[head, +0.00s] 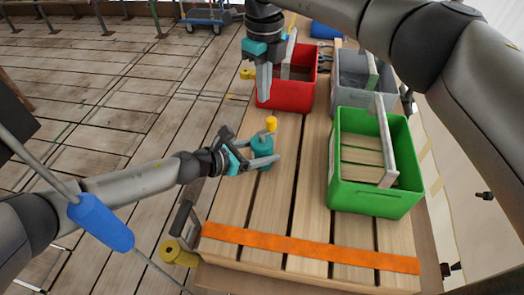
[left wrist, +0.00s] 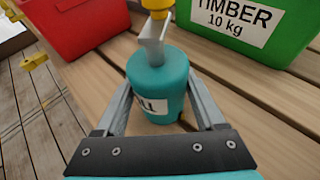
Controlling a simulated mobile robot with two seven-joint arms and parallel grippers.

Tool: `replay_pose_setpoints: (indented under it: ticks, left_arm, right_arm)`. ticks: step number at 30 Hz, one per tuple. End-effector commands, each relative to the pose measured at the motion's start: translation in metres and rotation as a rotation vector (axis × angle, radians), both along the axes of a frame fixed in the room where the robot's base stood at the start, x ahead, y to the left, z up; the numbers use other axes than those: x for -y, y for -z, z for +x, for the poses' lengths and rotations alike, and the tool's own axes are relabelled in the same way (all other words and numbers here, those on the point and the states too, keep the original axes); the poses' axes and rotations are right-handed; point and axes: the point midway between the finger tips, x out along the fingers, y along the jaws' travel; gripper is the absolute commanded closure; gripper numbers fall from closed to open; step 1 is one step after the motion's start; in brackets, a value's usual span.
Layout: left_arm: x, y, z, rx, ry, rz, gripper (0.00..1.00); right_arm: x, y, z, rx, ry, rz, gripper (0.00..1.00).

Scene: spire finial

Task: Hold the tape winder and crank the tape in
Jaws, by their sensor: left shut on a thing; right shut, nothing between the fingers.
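The tape winder (head: 263,147) is a teal cylinder standing upright on the slatted table, with a grey crank arm and a yellow knob (head: 271,124) on top. In the left wrist view, its body (left wrist: 158,78) carries a partly hidden white label, and the crank arm (left wrist: 153,38) rises from its top. My left gripper (head: 261,162) is shut on the winder's body, one finger on each side. My right gripper (head: 264,92) is shut and empty, above and apart from the winder, beside the red crate. No tape is clearly visible coming from the winder.
A red crate (head: 288,96), a grey crate (head: 345,98) and a green crate (head: 375,199) stand on the table (head: 300,175). An orange strip (head: 310,249) crosses its near end. Yellow fittings (head: 176,254) sit at its left edge. Bare slats lie between winder and strip.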

Motion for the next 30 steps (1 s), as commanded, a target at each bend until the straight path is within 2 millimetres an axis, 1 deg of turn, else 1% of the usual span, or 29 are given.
replay_pose_setpoints:
  ticks: [6,7,14,23,26,30]
  left_arm:
    - [0.000,0.000,-0.001,-0.002,0.001,0.000,0.93]
    - [0.000,0.000,-0.001,-0.002,0.001,0.000,0.27]
    - [0.000,0.000,0.000,-0.001,0.001,-0.001,0.01]
    - [-0.001,0.000,-0.001,0.000,0.000,0.000,0.00]
    - [-0.006,-0.003,-0.004,0.000,0.001,0.000,0.00]
    - [-0.019,-0.009,-0.013,0.000,0.000,0.001,0.00]
  right_arm:
    - [0.000,0.000,0.000,0.000,0.000,0.000,1.00]
    - [0.000,0.000,0.000,0.000,0.000,0.000,1.00]
    - [0.000,0.000,0.000,0.000,0.000,0.000,1.00]
    - [0.000,0.000,0.000,0.000,0.000,0.000,1.00]
    - [0.000,0.000,0.000,0.000,0.000,0.000,1.00]
    - [0.000,0.000,0.000,0.000,0.000,0.000,1.00]
